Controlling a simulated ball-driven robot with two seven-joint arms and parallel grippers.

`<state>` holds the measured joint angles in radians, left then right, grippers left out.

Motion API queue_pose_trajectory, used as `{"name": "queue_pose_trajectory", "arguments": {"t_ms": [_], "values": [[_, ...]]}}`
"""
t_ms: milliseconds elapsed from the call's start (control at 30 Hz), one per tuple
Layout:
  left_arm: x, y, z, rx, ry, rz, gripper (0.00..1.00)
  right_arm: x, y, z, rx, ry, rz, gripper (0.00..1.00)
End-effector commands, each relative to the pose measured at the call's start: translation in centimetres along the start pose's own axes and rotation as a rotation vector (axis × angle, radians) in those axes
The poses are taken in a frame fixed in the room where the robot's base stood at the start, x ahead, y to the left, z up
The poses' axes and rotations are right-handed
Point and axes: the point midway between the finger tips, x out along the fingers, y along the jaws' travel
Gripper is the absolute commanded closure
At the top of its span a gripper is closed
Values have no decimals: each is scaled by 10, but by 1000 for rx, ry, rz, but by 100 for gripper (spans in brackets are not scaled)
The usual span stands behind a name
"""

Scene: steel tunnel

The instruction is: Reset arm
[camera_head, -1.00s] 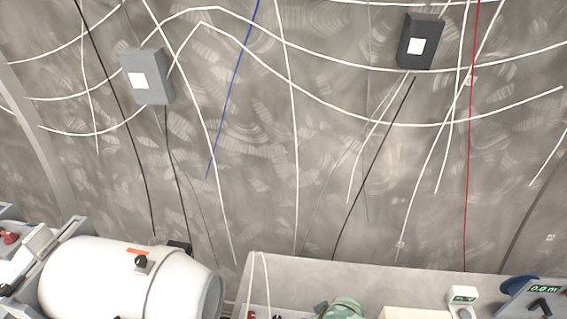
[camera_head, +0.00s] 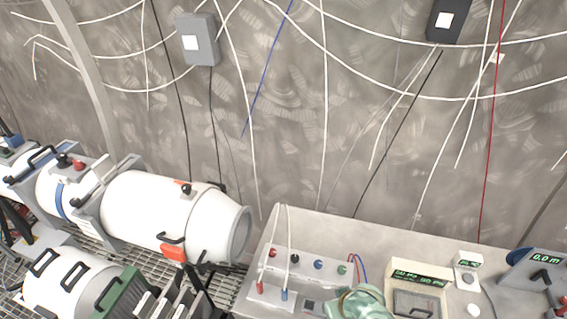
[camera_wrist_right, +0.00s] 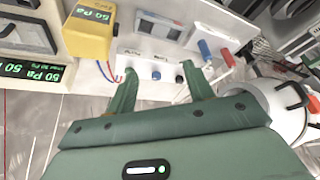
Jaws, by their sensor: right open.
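My right gripper (camera_wrist_right: 158,69) shows in the right wrist view as two green fingers, spread apart with nothing between them. Behind the gap is the bench panel with a blue knob (camera_wrist_right: 156,76) and red and blue leads. I cannot tell how far the fingertips are from it. In the head view a pale green shape at the bottom edge, just right of the panel, looks like part of my right arm; its fingers cannot be made out. My left gripper is in neither current view.
A light grey bench (camera_head: 330,235) carries a cream 50 Pa gauge box (camera_head: 418,268), a small display (camera_head: 467,262) and a meter (camera_head: 540,262). White cylindrical vessels (camera_head: 150,212) stand left over grating. A yellow gauge box (camera_wrist_right: 90,28) shows close to my right gripper's left finger.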

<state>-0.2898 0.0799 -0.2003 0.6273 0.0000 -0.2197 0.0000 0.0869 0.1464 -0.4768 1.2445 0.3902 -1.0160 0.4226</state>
Motion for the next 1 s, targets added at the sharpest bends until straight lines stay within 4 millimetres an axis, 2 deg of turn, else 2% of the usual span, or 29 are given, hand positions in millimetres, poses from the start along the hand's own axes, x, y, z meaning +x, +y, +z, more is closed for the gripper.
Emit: {"name": "queue_pose_trajectory", "arguments": {"t_ms": [33,233,433,567,667,767,867,900,1000], "values": [[8,0,1,0,0,0,48,11,1,11,2,-10,1,48],[25,5,16,0,-20,5,48,36,4,37,7,-23,5,48],[50,4,13,0,-11,2,48,70,7,77,12,-44,12,48],[77,6,18,0,-13,3,48,105,11,120,16,-69,19,48],[100,8,26,0,-21,5,48,135,13,160,17,-91,24,48],[133,10,34,0,-28,7,48,173,14,216,16,-124,29,48],[176,13,42,0,-33,9,48,217,13,294,10,-170,34,48],[193,14,45,0,-35,10,48,234,12,328,6,-191,34,48],[231,16,52,0,-43,12,48,263,7,406,-6,-240,32,48]]}}
